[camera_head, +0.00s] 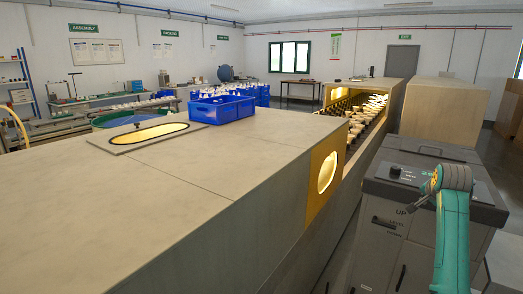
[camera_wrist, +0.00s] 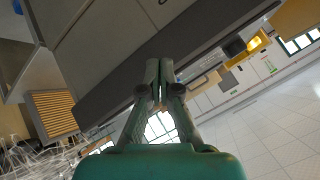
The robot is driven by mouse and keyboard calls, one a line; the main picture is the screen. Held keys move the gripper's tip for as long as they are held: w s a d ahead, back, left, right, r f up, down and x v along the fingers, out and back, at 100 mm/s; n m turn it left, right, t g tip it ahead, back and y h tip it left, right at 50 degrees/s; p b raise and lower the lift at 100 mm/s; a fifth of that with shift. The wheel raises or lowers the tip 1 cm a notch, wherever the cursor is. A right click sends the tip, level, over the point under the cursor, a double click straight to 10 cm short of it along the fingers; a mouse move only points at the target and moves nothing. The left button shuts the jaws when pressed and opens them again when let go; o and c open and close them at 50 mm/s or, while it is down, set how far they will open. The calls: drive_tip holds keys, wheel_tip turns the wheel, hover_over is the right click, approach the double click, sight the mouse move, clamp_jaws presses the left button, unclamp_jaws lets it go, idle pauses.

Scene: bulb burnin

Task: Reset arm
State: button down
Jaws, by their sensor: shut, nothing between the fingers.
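My gripper (camera_wrist: 159,68) shows in the wrist view with its two grey fingers together at the tips and nothing between them. It is clear of any object I can make out; a dark grey edge lies behind the fingertips. In the head view my teal arm rises at the right, in front of a dark grey cabinet (camera_head: 390,250).
A long pale bench (camera_head: 190,180) fills the left and middle. On it are a lit oval opening (camera_head: 150,133) and a blue crate (camera_head: 222,108). A lit channel (camera_head: 365,120) holds several bulbs.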

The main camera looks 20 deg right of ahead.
drive_tip(key=s+a+f+n+t+y, duration=0.1)
drive_tip(key=s+a+f+n, duration=0.2)
drive_tip(key=a+f, duration=0.95)
drive_tip(key=s+a+f+n+t, duration=0.25)
drive_tip(key=a+f, duration=0.75)
drive_tip(key=f, duration=0.6)
drive_tip(key=s+a+f+n, duration=0.2)
drive_tip(key=s+a+f, duration=0.3)
drive_tip(key=s+a, duration=0.4)
drive_tip(key=s+a+f+n+t+y, duration=0.1)
drive_tip(key=s+a+n+t+y, duration=0.2)
drive_tip(key=s+a, duration=1.4)
drive_tip(key=s+a+r+n+y, duration=0.1)
drive_tip(key=s+a+r+n, duration=0.1)
drive_tip(key=s+r, duration=0.5)
drive_tip(key=s+a+r+n+t+y, duration=0.1)
drive_tip(key=s+r+n, duration=0.3)
drive_tip(key=s, duration=0.9)
wheel_tip(320, 180, up, 3)
drive_tip(key=shift+s+a+f, duration=0.1)
drive_tip(key=shift+s+a, duration=0.3)
drive_tip(key=shift+a, duration=0.2)
